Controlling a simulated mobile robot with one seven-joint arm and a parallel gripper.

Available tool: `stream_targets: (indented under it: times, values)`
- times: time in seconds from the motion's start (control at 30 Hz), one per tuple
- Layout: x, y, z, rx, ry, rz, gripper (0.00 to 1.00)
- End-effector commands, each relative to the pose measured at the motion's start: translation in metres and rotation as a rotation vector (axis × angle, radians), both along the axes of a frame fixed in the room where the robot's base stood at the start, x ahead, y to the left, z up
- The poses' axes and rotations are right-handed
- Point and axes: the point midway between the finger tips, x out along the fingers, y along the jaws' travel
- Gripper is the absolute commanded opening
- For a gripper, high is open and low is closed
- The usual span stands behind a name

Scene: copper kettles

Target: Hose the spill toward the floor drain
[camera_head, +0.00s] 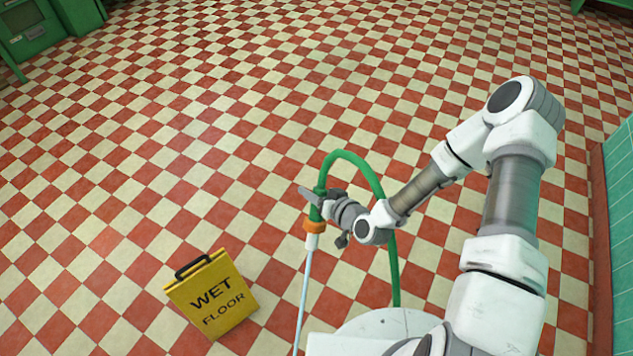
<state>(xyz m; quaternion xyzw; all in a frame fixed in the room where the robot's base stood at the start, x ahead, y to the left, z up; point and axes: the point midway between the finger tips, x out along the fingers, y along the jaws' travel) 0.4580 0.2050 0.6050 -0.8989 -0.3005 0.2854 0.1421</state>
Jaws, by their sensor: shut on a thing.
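A green hose (344,156) arches up beside my gripper and drops behind my arm toward the bottom of the view. My gripper (318,198) is shut on the hose near its end. The hose's orange nozzle (314,226) hangs just below my gripper and points down. A thin pale stream of water (304,290) runs from the nozzle to the bottom edge of the view. Where it lands is out of view. I cannot make out a clear edge of a spill on the tiles, and no floor drain shows.
A yellow wet floor sign (212,296) stands on the red and cream checkered floor (120,180), left of the stream. Green furniture (28,28) stands at the top left. A low green-tiled wall (620,200) runs along the right edge. The middle floor is clear.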

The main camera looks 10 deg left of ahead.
Motion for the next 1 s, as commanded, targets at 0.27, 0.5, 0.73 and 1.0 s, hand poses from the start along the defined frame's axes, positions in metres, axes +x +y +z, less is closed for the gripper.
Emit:
stream_targets:
  times: [0.27,0.5,0.73,1.0]
  values:
    - [-0.032,0.005,0.000,0.002,0.003,0.002,0.00]
    - [-0.058,0.009,0.000,0.001,0.003,0.002,0.00]
    - [-0.059,-0.019,0.000,-0.001,-0.001,-0.002,0.00]
    - [-0.063,-0.049,0.000,0.000,0.000,-0.002,0.00]
